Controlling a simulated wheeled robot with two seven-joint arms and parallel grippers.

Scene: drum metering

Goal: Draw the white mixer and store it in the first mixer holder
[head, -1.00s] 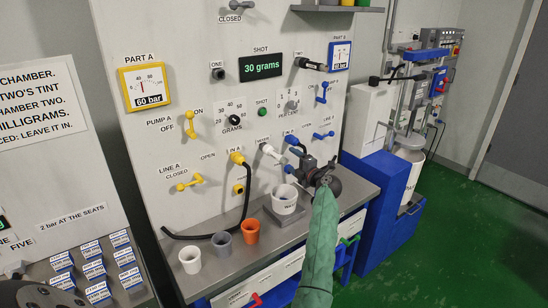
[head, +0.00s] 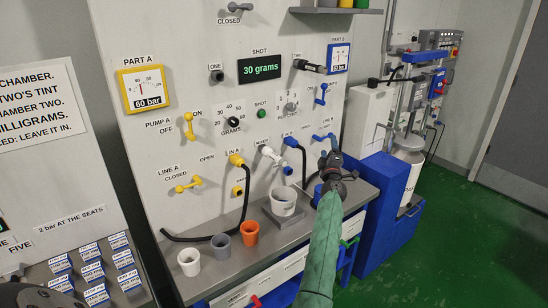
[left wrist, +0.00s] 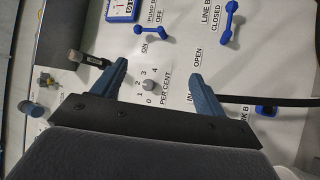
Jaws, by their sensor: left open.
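The white mixer (head: 271,154) sticks out of the panel under the MIXER label, between the yellow IN A hose end and the blue IN B hose end (head: 291,141). My left gripper (head: 332,158), on the green-sleeved arm, is in front of the panel's right part, right of the mixer and apart from it. In the left wrist view the left gripper (left wrist: 158,82) is open, with nothing between its blue-grey fingers. The PER CENT dial (left wrist: 148,85) shows beyond the gap. My right gripper is not in view.
Black hoses hang in front of the panel. A blue cabinet (head: 385,205) is at the right.

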